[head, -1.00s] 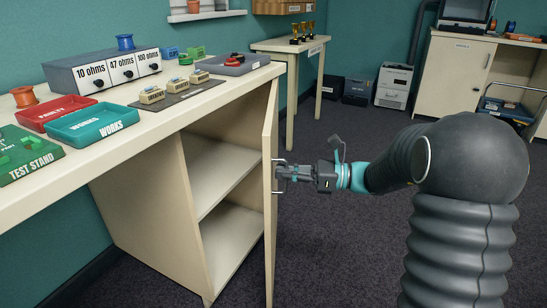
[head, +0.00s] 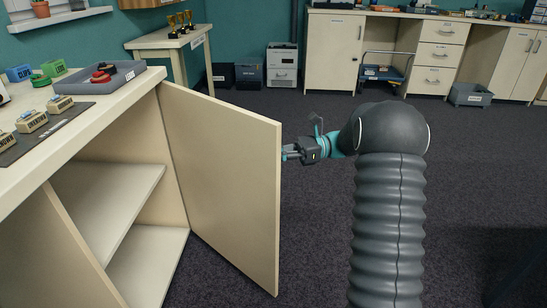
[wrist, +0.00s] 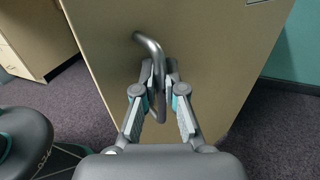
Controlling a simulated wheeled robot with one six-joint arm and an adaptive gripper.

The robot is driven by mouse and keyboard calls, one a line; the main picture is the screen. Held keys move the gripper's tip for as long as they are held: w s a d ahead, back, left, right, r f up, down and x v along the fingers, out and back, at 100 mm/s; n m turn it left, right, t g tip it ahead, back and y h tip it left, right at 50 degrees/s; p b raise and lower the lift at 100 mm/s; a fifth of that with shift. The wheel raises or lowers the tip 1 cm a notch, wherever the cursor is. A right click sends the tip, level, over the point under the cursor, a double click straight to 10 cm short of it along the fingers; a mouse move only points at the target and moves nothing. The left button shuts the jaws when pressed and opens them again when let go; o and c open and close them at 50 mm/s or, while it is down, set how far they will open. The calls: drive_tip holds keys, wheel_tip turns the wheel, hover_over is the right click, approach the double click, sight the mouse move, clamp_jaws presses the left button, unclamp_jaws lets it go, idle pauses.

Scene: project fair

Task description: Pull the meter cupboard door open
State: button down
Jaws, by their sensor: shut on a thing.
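The cupboard door (head: 225,180) stands wide open, swung out from the bench front, and its inner face shows in the head view. Its outer face (wrist: 200,45) fills much of the wrist view, with a grey metal bar handle (wrist: 147,46) on it. My gripper (wrist: 160,82) is shut on the handle, one finger on each side of the bar. In the head view my gripper (head: 288,152) is at the door's free edge, and the handle is mostly hidden behind the door. The cupboard's inside shows a shelf (head: 105,200) and looks empty.
The bench top (head: 100,104) above the cupboard holds a grey tray (head: 100,77) and small labelled blocks (head: 32,121). A table with trophies (head: 150,40) stands behind the door. Dark carpet (head: 300,240) is clear right of the door.

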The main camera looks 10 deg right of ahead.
drive_tip(key=shift+d+f, duration=0.1)
drive_tip(key=shift+d, duration=0.1)
drive_tip(key=c, duration=1.2)
unclamp_jaws()
drive_tip(key=shift+c, duration=0.2)
drive_tip(key=shift+w+a, duration=0.1)
drive_tip(key=d, duration=0.7)
drive_tip(key=shift+w+d, duration=0.25)
drive_tip(key=shift+d, duration=0.05)
